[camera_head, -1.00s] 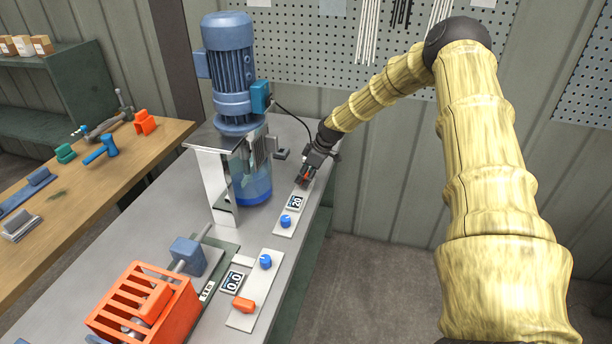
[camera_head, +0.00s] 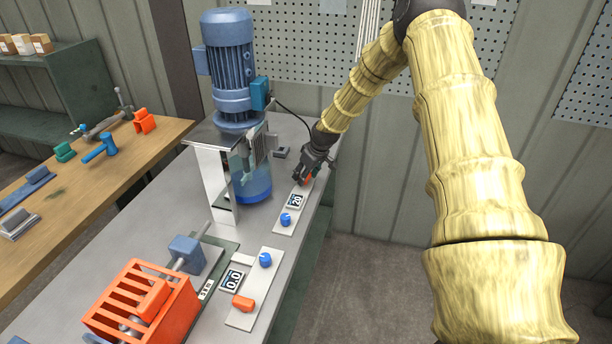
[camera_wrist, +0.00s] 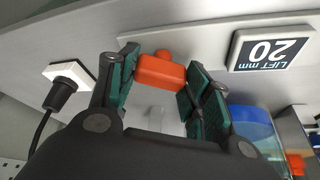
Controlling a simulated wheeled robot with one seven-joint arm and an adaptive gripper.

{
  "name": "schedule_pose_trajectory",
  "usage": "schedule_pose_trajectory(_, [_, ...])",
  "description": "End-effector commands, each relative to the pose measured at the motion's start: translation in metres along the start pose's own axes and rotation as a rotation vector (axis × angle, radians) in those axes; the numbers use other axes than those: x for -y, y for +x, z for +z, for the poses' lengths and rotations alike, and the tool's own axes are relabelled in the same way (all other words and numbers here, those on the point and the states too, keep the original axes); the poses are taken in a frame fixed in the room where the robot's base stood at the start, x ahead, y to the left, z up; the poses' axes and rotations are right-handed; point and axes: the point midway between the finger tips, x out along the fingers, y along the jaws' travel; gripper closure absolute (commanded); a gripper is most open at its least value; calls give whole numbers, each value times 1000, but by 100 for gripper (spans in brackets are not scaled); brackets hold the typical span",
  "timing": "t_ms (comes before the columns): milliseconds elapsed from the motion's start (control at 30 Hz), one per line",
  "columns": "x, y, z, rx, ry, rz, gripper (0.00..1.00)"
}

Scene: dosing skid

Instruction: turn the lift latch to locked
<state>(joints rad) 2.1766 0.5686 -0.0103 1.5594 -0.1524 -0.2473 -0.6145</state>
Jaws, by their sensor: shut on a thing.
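The lift latch is an orange knob (camera_wrist: 160,71) on a pale panel beside the "LIFT mm" display (camera_wrist: 270,50), which reads 20. My gripper (camera_wrist: 158,78) has its green-padded fingers on either side of the knob, shut on it. In the head view my gripper (camera_head: 302,179) reaches down at the far end of the panel, past the display (camera_head: 296,200). Only a little orange shows there between the fingers. The latch's markings cannot be read.
A blue motor (camera_head: 228,60) on a metal stand rises just left of my gripper. A blue knob (camera_head: 286,219) is on the same panel. Nearer are another blue knob (camera_head: 265,260), an orange handle (camera_head: 243,303) and an orange cage (camera_head: 140,300). Open floor lies right of the bench.

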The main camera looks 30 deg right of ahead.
Motion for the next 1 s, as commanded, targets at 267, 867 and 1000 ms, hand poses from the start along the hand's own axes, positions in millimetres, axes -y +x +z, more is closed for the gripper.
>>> schedule_pose_trajectory(267, [1,0,-2,-3,236,105,75])
schedule_pose_trajectory(867, [3,0,-5,-6,734,311,75])
schedule_pose_trajectory(1000, [3,0,-5,-7,830,349,75])
